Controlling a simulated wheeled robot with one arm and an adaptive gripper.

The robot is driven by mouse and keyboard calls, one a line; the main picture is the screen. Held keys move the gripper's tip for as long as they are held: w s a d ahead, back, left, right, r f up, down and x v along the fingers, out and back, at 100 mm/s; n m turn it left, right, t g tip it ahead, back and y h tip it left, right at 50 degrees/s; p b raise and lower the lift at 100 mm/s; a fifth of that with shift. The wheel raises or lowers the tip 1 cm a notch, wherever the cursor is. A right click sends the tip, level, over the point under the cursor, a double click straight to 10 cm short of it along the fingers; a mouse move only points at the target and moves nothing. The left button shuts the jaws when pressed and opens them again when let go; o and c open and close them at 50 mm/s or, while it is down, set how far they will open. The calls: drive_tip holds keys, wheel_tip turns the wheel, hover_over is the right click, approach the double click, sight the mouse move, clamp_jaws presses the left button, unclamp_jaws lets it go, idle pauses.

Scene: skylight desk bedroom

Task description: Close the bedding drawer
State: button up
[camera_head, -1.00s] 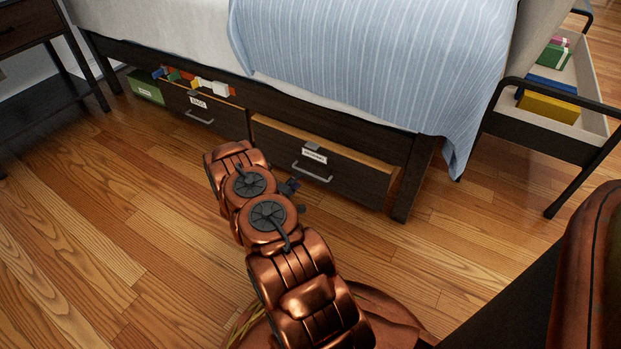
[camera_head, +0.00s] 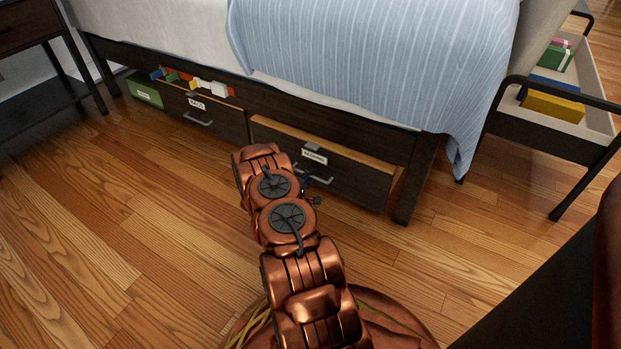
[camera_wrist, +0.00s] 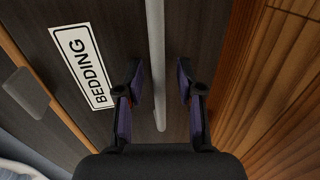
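The bedding drawer (camera_head: 355,178) is the dark drawer under the right part of the bed. It stands out from the bed frame, its light wood top edge showing. Its white label reads BEDDING (camera_wrist: 83,66) in the wrist view. Its grey bar handle (camera_wrist: 156,50) also shows in the head view (camera_head: 322,180), partly behind my arm. My gripper (camera_wrist: 160,80) is open at the drawer front, one finger on each side of the handle's end. I cannot tell whether the fingers touch it. In the head view my arm mostly hides the gripper.
A second drawer (camera_head: 205,112) to the left holds colourful items and also stands out. A green box (camera_head: 145,90) sits left of it. A bed leg (camera_head: 416,185) is just right of the bedding drawer. A cart (camera_head: 545,140) stands at the right. The wood floor at left is clear.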

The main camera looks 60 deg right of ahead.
drive_tip(key=shift+d, duration=0.1)
clamp_jaws()
idle(0.7)
